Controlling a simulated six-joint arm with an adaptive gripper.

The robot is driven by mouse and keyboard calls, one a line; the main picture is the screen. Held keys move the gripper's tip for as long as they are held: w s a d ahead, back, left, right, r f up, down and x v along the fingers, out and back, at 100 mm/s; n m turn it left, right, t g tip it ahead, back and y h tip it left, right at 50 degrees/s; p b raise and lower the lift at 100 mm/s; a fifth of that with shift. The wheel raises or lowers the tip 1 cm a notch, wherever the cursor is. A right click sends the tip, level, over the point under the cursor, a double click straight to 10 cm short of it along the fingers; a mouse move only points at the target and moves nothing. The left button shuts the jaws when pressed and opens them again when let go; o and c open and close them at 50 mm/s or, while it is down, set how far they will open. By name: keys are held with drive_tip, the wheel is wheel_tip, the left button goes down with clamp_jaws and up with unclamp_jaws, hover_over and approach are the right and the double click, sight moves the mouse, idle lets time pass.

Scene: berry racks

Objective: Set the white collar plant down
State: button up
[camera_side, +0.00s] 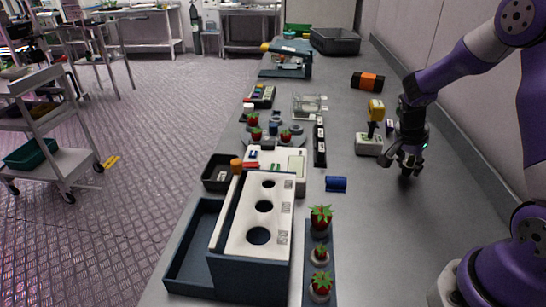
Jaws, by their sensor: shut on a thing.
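My gripper (401,165) is low over the right side of the bench, fingers pointing down. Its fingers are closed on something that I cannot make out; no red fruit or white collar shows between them. Three red plants with green leaves stand in a row on the blue strip rack at the front: a front plant (320,284), a middle plant (320,252) and a back plant (321,215). Their collars are small, and I cannot tell surely which is white. More red plants (256,133) stand on a round grey tray (270,143) farther back.
A yellow-topped tool (376,108) on a pale base (368,144) stands just left of my gripper. A blue cylinder (336,184) lies nearer the front. A white-topped box with holes (261,190) fills the front left. Bench right of the strip rack is clear.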

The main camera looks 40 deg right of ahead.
drive_tip(key=shift+f, duration=0.2)
drive_tip(key=o, duration=1)
drive_tip(key=shift+r, duration=0.1)
drive_tip(key=v, duration=1.3)
drive_tip(key=s+a+r+n+t+y, duration=0.2)
drive_tip(key=s+a+n+t, duration=0.1)
drive_tip(key=a+n, duration=0.5)
drive_tip(key=s+a+r+n+t+y, duration=0.2)
drive_tip(key=s+a+n+t, duration=0.1)
drive_tip(key=a+n, duration=0.6)
drive_tip(key=shift+r+n+y, duration=0.2)
drive_tip(key=shift+n+y, duration=0.1)
drive_tip(key=shift+n, duration=0.3)
